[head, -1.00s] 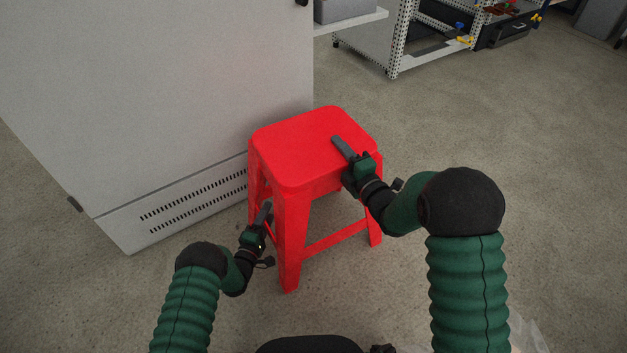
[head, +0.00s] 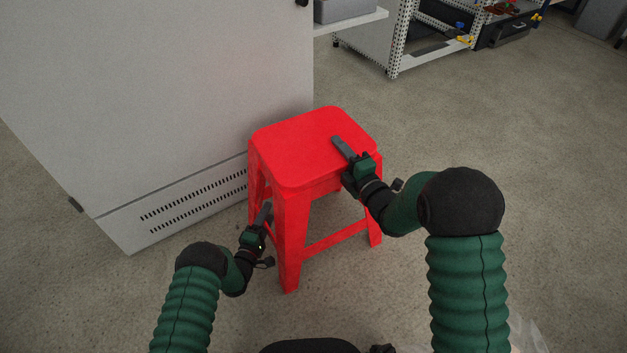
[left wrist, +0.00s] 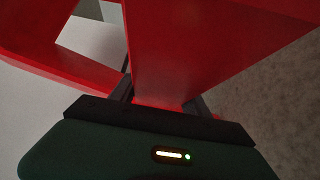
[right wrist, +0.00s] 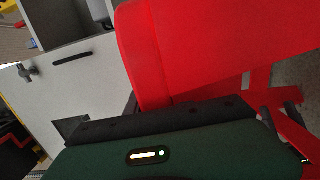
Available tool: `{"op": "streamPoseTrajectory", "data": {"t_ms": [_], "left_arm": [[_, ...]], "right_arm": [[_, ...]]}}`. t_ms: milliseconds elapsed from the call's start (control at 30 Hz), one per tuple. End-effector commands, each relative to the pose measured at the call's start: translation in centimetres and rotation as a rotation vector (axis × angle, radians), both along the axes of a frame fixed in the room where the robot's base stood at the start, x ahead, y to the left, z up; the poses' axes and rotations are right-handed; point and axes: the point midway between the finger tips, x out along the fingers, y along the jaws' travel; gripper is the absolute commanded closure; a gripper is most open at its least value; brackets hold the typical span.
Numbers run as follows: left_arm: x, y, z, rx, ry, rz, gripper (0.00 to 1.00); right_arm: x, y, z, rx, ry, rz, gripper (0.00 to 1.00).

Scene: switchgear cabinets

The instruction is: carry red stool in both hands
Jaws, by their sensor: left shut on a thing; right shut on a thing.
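The red stool (head: 310,145) stands upright beside the grey cabinet in the head view. My left gripper (head: 264,214) is at the stool's near left leg, below the seat. In the left wrist view its fingers are on both sides of a red leg (left wrist: 190,60), shut on it. My right gripper (head: 346,150) is at the seat's right edge, with one finger over the top. In the right wrist view the red seat (right wrist: 220,45) fills the space in front of the jaw, and the fingers are partly hidden.
A large grey cabinet (head: 150,100) with a vented base stands close at the left and behind the stool. A perforated metal rack (head: 398,45) stands at the back right. The floor (head: 500,130) to the right of the stool is clear.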

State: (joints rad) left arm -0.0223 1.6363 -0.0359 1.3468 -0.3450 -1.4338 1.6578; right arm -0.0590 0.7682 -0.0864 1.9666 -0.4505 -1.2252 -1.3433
Motion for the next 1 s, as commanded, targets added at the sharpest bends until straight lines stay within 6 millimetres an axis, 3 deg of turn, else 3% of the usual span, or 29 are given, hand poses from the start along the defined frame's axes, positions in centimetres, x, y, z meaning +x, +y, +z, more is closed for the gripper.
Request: {"op": "streamPoseTrajectory", "data": {"t_ms": [367,1000], "left_arm": [[0.1,0.1,4.9,0.0,-0.002,0.002,1.0],[0.1,0.1,5.2,0.0,-0.005,0.002,1.0]], "right_arm": [[0.0,0.0,4.9,0.0,-0.003,0.001,1.0],[0.0,0.0,5.3,0.001,-0.005,0.0,1.0]]}}
